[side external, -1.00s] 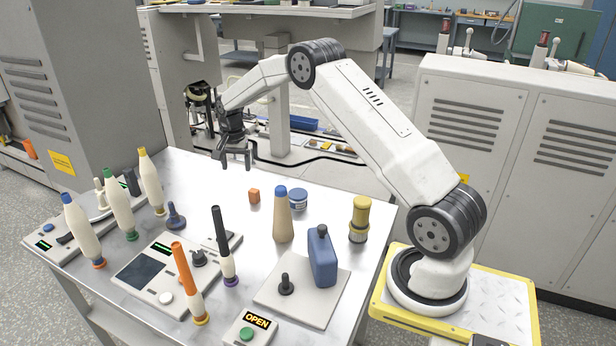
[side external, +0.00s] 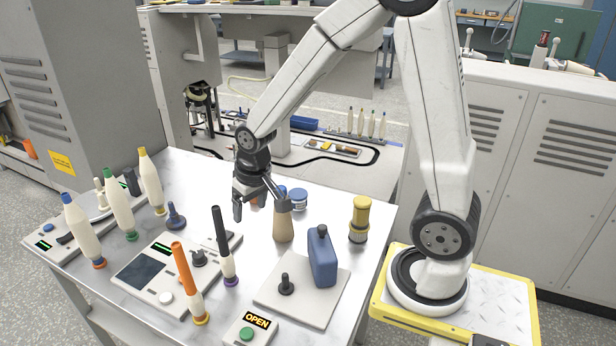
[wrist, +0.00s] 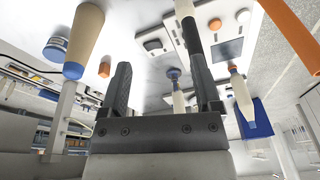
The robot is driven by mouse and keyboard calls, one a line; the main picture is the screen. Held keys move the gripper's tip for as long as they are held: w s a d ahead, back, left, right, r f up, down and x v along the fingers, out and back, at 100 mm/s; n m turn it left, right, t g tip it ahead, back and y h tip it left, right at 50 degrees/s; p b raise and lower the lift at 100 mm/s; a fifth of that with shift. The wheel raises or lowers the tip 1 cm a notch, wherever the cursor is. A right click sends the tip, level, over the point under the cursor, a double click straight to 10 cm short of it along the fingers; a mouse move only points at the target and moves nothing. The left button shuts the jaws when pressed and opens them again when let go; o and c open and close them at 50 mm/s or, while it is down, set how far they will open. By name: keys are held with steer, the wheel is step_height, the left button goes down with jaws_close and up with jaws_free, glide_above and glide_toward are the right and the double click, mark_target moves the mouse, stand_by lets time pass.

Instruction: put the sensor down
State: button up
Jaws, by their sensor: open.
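My gripper (side external: 260,204) hangs over the middle of the table with its jaws apart. In the wrist view its two fingers (wrist: 158,65) are spread with nothing held between them. I cannot tell which item is the sensor. A tan cone with a blue top (side external: 283,222) stands right beside the gripper's right finger, which partly overlaps it in the side view. A small orange cube (wrist: 104,67) shows in the wrist view; in the side view the gripper mostly hides it. A blue-lidded jar (side external: 298,199) stands just behind the cone.
A black-topped bobbin (side external: 224,250) and an orange one (side external: 188,284) stand nearer the front. A blue bottle (side external: 322,258) stands on a pale plate (side external: 268,297). A yellow-topped cylinder (side external: 359,220) is at right. Several bobbins stand at left. An OPEN sign box (side external: 246,330) is in front.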

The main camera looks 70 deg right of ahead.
steer(key=s+a+n, duration=0.3)
steer(key=s, duration=0.5)
steer(key=shift+s+a+f, duration=0.15)
steer(key=shift+s+f, duration=0.05)
steer(key=shift+f, duration=0.25)
stand_by(0.5)
